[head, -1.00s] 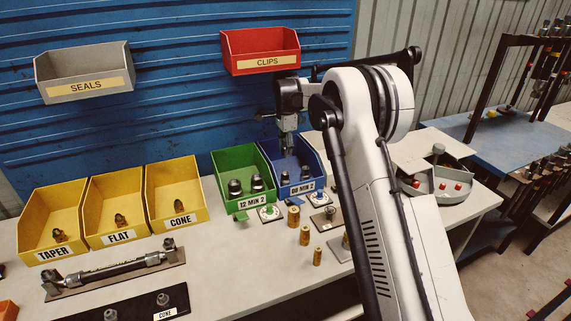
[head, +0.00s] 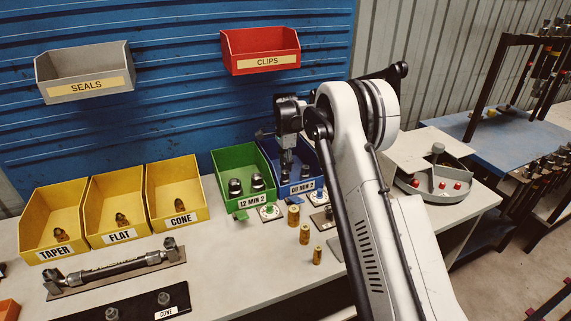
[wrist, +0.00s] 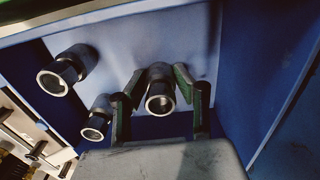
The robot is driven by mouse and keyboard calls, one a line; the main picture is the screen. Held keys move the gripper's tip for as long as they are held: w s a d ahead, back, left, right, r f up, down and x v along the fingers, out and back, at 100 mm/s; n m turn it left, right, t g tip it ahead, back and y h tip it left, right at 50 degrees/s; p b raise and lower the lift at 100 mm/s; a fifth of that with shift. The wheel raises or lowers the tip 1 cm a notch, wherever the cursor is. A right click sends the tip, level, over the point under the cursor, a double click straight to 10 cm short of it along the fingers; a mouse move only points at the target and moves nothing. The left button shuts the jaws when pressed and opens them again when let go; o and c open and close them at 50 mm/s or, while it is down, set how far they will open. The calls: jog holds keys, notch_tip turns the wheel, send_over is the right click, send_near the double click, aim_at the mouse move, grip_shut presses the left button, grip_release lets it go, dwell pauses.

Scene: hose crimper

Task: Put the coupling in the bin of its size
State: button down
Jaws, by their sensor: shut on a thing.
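My gripper (wrist: 160,105) is shut on a metal coupling (wrist: 160,92), seen end-on between the green-padded fingers in the wrist view. It is down inside the blue bin (head: 309,190), labelled 08 MIN 2. Two other couplings (wrist: 62,75) (wrist: 97,119) are in the same bin, to the left of the held one. In the head view my gripper (head: 286,176) reaches into the blue bin and the held coupling cannot be made out. Whether the held coupling touches the bin floor is unclear. The green bin (head: 229,165), labelled 12 MIN 2, stands to the left with couplings (head: 257,182) inside.
Yellow bins (head: 52,212) marked TAPER, FLAT and CONE stand left on the bench. Brass fittings (head: 293,215) stand in front of the blue bin. A hose assembly (head: 110,270) lies at front left. A red CLIPS bin (head: 261,51) hangs behind.

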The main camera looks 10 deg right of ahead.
jog(key=c, duration=1.3)
grip_release()
jog(key=shift+f, duration=0.1)
jog(key=shift+c, duration=0.2)
jog(key=shift+r, duration=3.95)
